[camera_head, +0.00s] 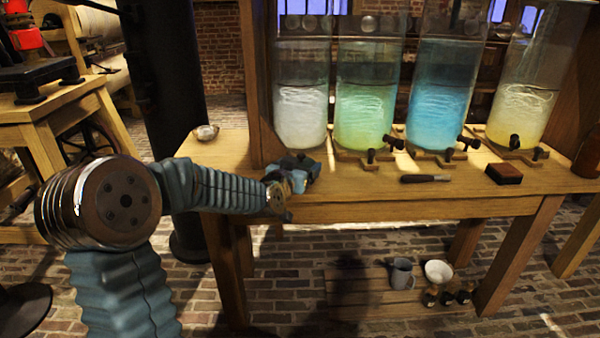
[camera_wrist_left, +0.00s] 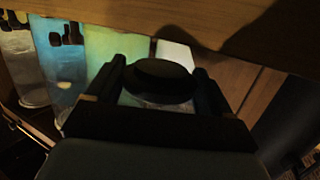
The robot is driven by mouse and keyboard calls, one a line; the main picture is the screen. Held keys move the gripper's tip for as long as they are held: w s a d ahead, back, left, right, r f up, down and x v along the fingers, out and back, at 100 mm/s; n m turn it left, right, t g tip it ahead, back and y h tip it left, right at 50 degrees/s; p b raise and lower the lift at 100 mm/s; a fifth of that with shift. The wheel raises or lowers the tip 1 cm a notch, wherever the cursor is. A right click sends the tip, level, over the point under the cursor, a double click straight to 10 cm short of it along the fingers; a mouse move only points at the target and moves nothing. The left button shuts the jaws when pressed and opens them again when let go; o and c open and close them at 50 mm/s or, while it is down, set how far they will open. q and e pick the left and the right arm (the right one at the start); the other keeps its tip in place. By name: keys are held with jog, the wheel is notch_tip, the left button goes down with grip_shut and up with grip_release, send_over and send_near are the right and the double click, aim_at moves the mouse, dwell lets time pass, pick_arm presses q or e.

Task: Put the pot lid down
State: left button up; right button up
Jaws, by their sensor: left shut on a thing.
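My left gripper (camera_head: 298,172) is at the front edge of the wooden bench, low in front of the jars. In the left wrist view its two dark fingers (camera_wrist_left: 165,88) are closed on a dark, round, flat-topped thing, which I take to be the pot lid (camera_wrist_left: 160,72). A paler, glassy patch shows just below it. I cannot make out a pot for certain. My right gripper is not in view.
Several tall glass jars with taps (camera_head: 365,95) stand along the back of the bench (camera_head: 400,212). A dark-handled tool (camera_head: 425,179) and a dark red block (camera_head: 503,174) lie to the right. A small dish (camera_head: 206,132) sits at the bench's left end, with bare wood around it.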

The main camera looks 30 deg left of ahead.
pick_arm(q)
jog(key=shift+f, duration=0.7)
jog(key=shift+f+b, duration=0.65)
jog(key=shift+b, duration=0.3)
jog(key=shift+r, duration=0.1)
jog(key=o, duration=1)
jog(key=shift+r, duration=0.1)
